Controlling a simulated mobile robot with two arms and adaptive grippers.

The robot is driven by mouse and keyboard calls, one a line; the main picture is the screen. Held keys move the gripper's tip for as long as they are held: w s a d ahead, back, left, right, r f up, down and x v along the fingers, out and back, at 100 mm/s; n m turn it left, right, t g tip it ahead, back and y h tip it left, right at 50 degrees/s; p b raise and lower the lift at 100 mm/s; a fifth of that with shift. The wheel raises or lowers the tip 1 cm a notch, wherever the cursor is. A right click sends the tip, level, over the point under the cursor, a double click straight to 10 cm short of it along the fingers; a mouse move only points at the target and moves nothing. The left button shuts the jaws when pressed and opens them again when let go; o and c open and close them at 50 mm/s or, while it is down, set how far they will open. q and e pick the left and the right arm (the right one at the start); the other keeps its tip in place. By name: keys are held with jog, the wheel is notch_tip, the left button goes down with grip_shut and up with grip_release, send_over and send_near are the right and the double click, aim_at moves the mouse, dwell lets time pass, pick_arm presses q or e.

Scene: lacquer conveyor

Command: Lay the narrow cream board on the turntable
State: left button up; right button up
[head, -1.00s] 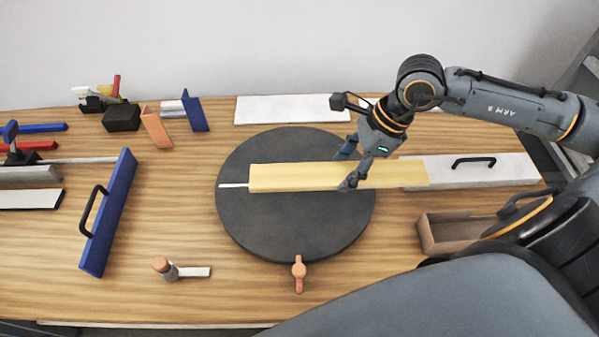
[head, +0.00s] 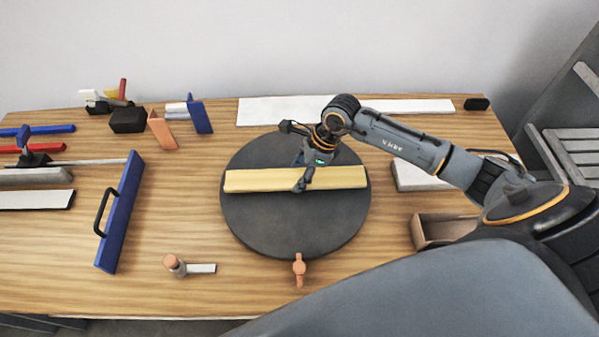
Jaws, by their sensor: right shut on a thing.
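The narrow cream board (head: 255,181) is a long pale-yellow strip lying left to right over the round dark turntable (head: 290,229). Its two ends reach close to the turntable's left and right rims and stay within them. My right gripper (head: 301,173) is shut on the board a little right of its middle, one finger on the far side and one on the near side. I cannot tell whether the board touches the turntable or is held just above it. My left gripper is not in view.
An orange knob (head: 299,269) sits at the turntable's near rim. A blue board with a black handle (head: 121,215) and a brush (head: 174,266) lie left. A white board (head: 270,111) lies behind, a pale handled block (head: 410,176) and an open box (head: 424,242) right.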

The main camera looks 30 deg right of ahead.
jog(key=shift+f, duration=0.65)
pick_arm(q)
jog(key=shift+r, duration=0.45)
pick_arm(e)
jog(key=shift+f, duration=0.1)
jog(key=shift+f, duration=0.2)
jog(key=o, duration=1.3)
jog(key=shift+r, duration=0.1)
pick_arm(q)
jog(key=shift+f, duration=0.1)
pick_arm(e)
jog(key=shift+o, duration=0.2)
